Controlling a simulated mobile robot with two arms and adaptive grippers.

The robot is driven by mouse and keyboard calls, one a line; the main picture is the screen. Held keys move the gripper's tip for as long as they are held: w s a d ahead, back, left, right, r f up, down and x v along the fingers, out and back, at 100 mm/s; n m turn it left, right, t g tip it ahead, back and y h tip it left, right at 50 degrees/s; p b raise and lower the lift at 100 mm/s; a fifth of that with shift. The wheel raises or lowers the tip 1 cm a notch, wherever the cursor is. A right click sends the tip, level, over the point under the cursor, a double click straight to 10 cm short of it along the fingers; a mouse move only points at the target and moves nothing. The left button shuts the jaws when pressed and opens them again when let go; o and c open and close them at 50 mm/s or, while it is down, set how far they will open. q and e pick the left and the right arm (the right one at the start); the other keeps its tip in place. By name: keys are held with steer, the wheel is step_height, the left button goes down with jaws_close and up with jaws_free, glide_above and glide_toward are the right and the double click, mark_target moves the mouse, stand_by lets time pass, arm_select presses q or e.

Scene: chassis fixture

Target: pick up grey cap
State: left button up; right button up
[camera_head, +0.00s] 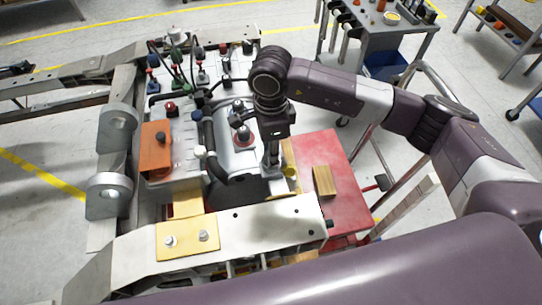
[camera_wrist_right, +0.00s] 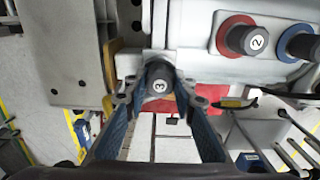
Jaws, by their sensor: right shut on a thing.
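In the head view, my right gripper (camera_head: 271,168) points down at the right side of the chassis, next to the red platform. The cap is too small and covered to make out there. I cannot tell whether it is clear of its seat. My left gripper does not show.
A dark cap numbered 2 on a red ring (camera_wrist_right: 222,36) and another on a blue ring (camera_wrist_right: 288,38) stand close by. The red platform (camera_head: 336,153) carries a wooden block (camera_head: 324,181). An orange box (camera_head: 155,147) and several cables stand further left. A tool cart (camera_head: 372,40) stands behind.

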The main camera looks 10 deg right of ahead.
step_height(320, 180, up, 19)
steer(key=b, duration=0.4)
steer(key=shift+f, duration=0.15)
steer(key=shift+s, duration=0.1)
